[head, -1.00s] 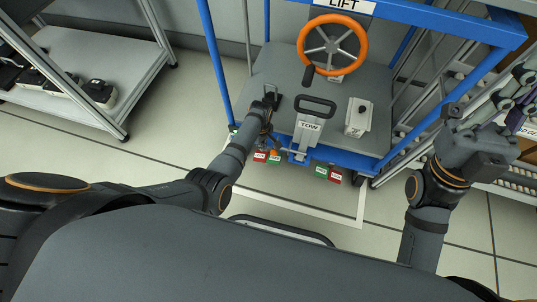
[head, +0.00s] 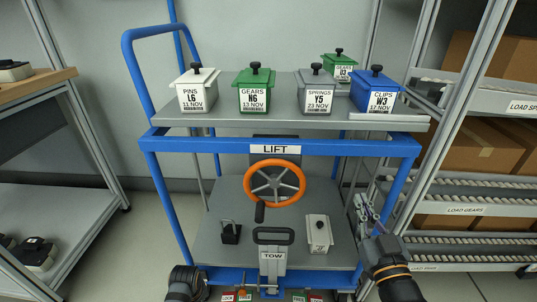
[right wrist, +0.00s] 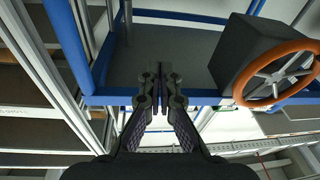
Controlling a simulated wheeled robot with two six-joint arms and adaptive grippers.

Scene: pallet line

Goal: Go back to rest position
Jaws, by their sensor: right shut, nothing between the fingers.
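My right gripper (head: 368,212) is in front of the blue cart's right side, by the right shelf's post. In the right wrist view its two fingers (right wrist: 160,88) are together with nothing between them, and they point at the cart's blue frame. Part of my left arm shows at the bottom edge of the head view, left of the tow handle; its gripper does not show. The blue cart (head: 330,150) has an orange handwheel (head: 288,201) under the LIFT label and a TOW handle (head: 272,262) low in the middle.
On the cart's top stand lidded bins: white PINS (head: 188,91), green GEARS (head: 245,92), grey SPRINGS (head: 308,94), blue CLIPS (head: 368,98), and another green bin (head: 334,68) behind. A roller shelf (head: 465,240) with cartons stands close on the right. A bench (head: 60,225) stands left, with open floor between.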

